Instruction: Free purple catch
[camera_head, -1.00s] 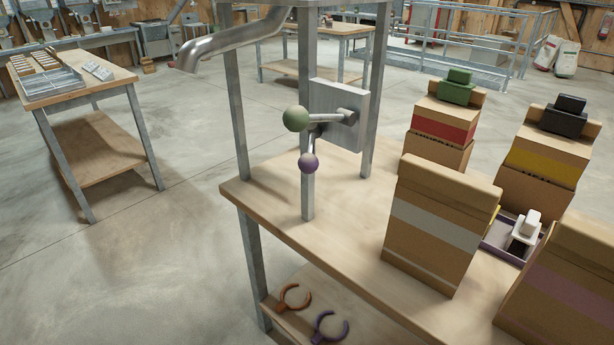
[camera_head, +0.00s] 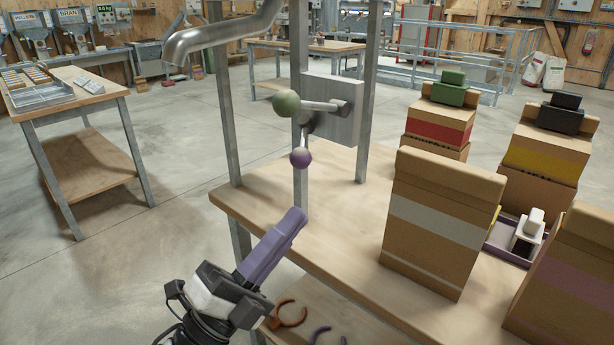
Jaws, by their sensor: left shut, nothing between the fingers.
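My left gripper (camera_head: 295,219) has come in from below, at the bench's left edge. Its long purple fingers are shut and empty, pointing up and right, below the purple knob and apart from it. An open purple ring (camera_head: 327,337) lies on the lower shelf, partly cut off by the frame. My right gripper is not in view.
An orange ring (camera_head: 289,315) lies on the lower shelf beside my left gripper. A tall carton with a grey band (camera_head: 434,222) and more cartons fill the bench's right side. Metal posts (camera_head: 223,100) and a bent spout (camera_head: 215,38) rise around the levers. The bench's middle is clear.

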